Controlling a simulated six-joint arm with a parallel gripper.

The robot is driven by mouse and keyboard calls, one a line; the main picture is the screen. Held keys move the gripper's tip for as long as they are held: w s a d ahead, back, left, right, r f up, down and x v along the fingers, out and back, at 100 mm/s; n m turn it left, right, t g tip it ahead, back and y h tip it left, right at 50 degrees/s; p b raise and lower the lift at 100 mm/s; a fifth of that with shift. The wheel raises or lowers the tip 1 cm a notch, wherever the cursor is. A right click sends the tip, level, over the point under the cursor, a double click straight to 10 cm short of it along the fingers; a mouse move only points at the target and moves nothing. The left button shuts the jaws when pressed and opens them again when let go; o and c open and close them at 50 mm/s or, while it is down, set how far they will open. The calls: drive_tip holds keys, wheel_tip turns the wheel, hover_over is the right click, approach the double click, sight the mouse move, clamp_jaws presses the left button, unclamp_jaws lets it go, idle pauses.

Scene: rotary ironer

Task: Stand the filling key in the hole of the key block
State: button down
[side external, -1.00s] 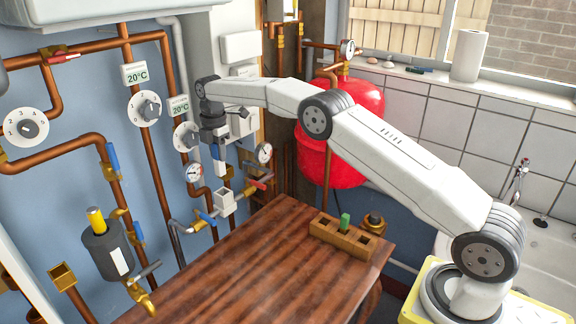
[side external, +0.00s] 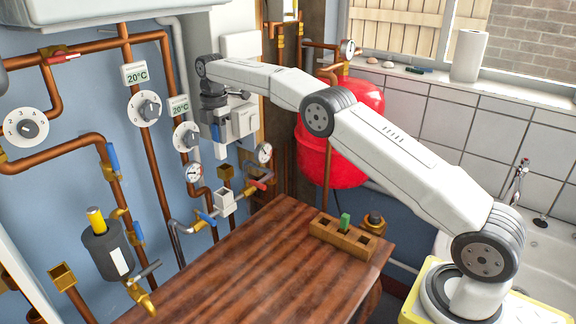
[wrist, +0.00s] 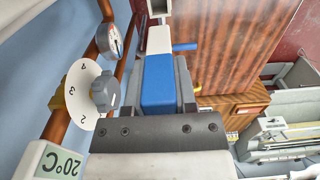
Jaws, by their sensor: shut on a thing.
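My gripper (wrist: 160,85) is shut on the filling key, whose blue part (wrist: 158,82) sits between the grey jaws in the wrist view. The key's white end (wrist: 158,40) points away from the wrist. In the side view my gripper (side external: 215,125) is near the pipe wall, with the key's white end (side external: 220,151) hanging below it. The key block looks to be the white box (side external: 225,201) on the copper pipe, below the key and apart from it. Its open top (wrist: 158,7) shows partly at the upper edge of the wrist view.
A blue valve lever (side external: 208,219) and pressure gauges (side external: 193,173) sit close to the white box. Dials (side external: 186,136) and pipes line the wall. A wooden rack (side external: 325,231) with a green peg (side external: 345,221) stands on the mostly clear table (side external: 250,275).

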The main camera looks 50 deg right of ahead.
drive_tip(key=s+d+r, duration=0.2)
drive_tip(key=s+d, duration=1.2)
drive_tip(key=d, duration=0.3)
drive_tip(key=s+d+f, duration=0.1)
drive_tip(key=s, duration=1)
drive_tip(key=s+d+f, duration=0.1)
drive_tip(key=s+d, duration=0.1)
drive_tip(key=s, duration=1)
wheel_tip(320, 180, down, 20)
drive_tip(key=shift+w+a, duration=0.15)
drive_tip(key=shift+f, duration=2.2)
drive_tip(key=shift+f, duration=0.1)
